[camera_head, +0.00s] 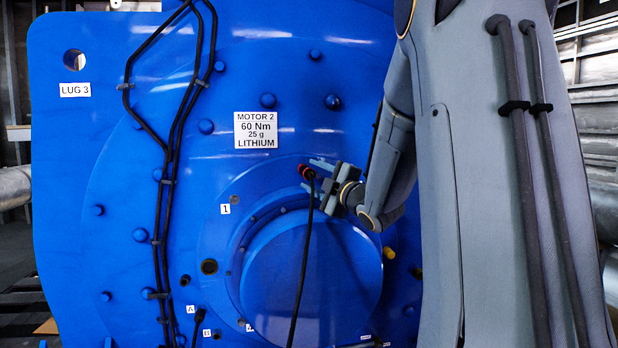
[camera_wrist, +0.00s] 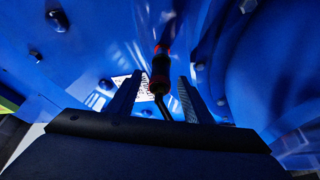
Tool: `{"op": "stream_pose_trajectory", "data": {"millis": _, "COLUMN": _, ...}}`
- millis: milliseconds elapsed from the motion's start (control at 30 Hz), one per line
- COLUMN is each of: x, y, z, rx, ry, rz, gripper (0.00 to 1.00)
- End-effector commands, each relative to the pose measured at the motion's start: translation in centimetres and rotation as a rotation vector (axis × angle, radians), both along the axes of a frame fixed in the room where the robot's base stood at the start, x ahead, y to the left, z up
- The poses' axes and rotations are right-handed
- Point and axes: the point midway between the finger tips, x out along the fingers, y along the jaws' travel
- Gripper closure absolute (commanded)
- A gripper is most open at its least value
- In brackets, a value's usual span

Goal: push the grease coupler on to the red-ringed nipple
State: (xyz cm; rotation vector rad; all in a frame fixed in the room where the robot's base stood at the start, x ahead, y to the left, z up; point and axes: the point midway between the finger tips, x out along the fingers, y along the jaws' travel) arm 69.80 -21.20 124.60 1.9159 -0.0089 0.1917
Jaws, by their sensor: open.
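A black and red coupler (camera_head: 304,170) is at the motor's blue face, just above the round cover, with a black hose (camera_head: 302,260) hanging from it. My gripper (camera_head: 312,175) reaches in from the right with its jaws open around the coupler. In the wrist view the coupler (camera_wrist: 160,68) lies between my two open fingers (camera_wrist: 158,82), with visible gaps on both sides. It has red bands at both ends of a dark body. I cannot tell the nipple's red ring from the coupler's own red parts, nor whether the coupler is seated on it.
The round blue cover (camera_head: 312,285) bulges out below my gripper. Black cables (camera_head: 170,185) run down the motor face at left. A label plate (camera_head: 256,130) sits above left, and bolt heads stud the face. A yellow plug (camera_head: 388,253) is below my wrist.

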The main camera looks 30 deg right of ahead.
Motion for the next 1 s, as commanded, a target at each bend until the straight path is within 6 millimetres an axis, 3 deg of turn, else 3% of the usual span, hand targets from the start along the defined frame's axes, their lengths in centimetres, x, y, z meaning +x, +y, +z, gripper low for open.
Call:
{"op": "stream_pose_trajectory", "data": {"millis": 200, "x": -3.5, "y": -0.4, "z": -0.6, "rx": -0.002, "ry": 0.0, "rz": -0.002, "gripper": 0.54}}
{"op": "stream_pose_trajectory", "data": {"millis": 333, "x": -4.6, "y": -0.5, "z": -0.7, "rx": -0.001, "ry": 0.0, "rz": -0.002, "gripper": 0.54}}
{"op": "stream_pose_trajectory", "data": {"millis": 1000, "x": -5.0, "y": -0.5, "z": -0.7, "rx": -0.001, "ry": 0.0, "rz": 0.0, "gripper": 0.54}}
